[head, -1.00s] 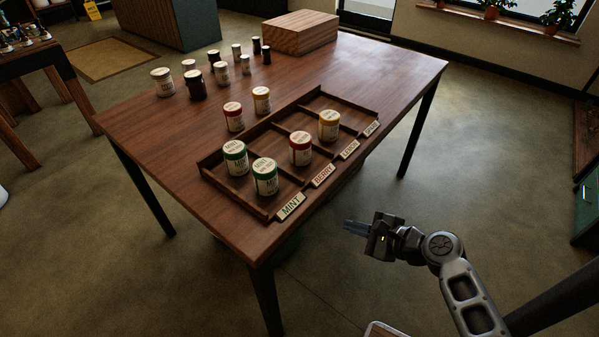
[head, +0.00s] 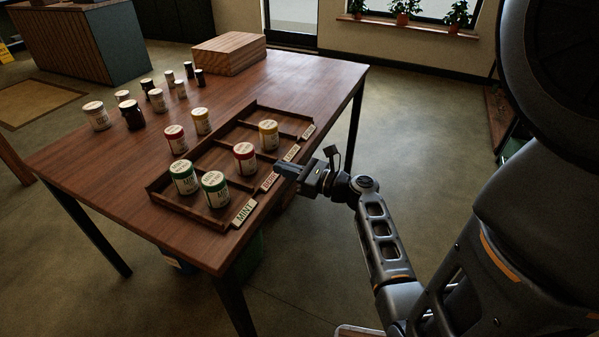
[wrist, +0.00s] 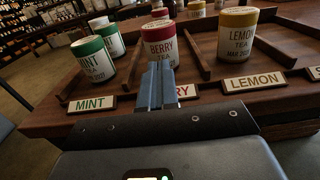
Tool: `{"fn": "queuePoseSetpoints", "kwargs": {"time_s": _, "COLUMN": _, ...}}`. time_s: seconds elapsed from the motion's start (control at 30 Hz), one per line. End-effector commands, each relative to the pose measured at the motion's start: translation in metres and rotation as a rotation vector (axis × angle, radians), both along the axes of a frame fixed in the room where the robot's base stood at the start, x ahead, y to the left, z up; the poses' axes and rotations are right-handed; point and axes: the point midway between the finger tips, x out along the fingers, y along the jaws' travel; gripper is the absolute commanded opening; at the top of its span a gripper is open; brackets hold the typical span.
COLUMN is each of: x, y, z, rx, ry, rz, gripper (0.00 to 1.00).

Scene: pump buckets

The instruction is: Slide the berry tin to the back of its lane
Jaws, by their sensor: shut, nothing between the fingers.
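The berry tin (head: 244,158), white with a red lid and band, stands upright in the berry lane near its front in the head view. In the wrist view the berry tin (wrist: 160,43) stands straight ahead, beyond my fingers. My gripper (head: 281,169) is at the tray's front edge, by the berry label. In the wrist view my gripper (wrist: 156,84) is shut and empty, its fingertips overlapping the tin's lower part and partly hiding the BERRY label (wrist: 186,91). I cannot tell whether the fingertips touch the tin.
The divided wooden tray (head: 160,198) sits on the table. Two green mint tins (head: 183,177) stand left of the berry tin, and a yellow lemon tin (head: 268,135) stands right. Another red-lidded tin (head: 175,139) and several jars are behind the tray.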

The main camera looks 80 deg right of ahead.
Motion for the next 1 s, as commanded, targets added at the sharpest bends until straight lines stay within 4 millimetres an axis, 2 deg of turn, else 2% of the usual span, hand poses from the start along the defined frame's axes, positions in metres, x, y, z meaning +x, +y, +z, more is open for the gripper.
{"fn": "queuePoseSetpoints", "kwargs": {"time_s": 0.1, "x": 0.023, "y": -0.005, "z": 0.001, "rx": 0.0, "ry": -0.001, "rz": 0.002, "gripper": 0.0}}
{"fn": "queuePoseSetpoints", "kwargs": {"time_s": 0.3, "x": 0.049, "y": -0.012, "z": 0.001, "rx": 0.0, "ry": 0.0, "rz": 0.0, "gripper": 0.0}}
{"fn": "queuePoseSetpoints", "kwargs": {"time_s": 0.5, "x": 0.06, "y": -0.014, "z": 0.0, "rx": -0.001, "ry": 0.001, "rz": 0.0, "gripper": 0.0}}
{"fn": "queuePoseSetpoints", "kwargs": {"time_s": 0.87, "x": 0.062, "y": -0.015, "z": 0.0, "rx": -0.001, "ry": 0.001, "rz": 0.0, "gripper": 0.0}}
{"fn": "queuePoseSetpoints", "kwargs": {"time_s": 1.0, "x": 0.081, "y": -0.019, "z": 0.0, "rx": -0.002, "ry": -0.001, "rz": 0.005, "gripper": 0.0}}
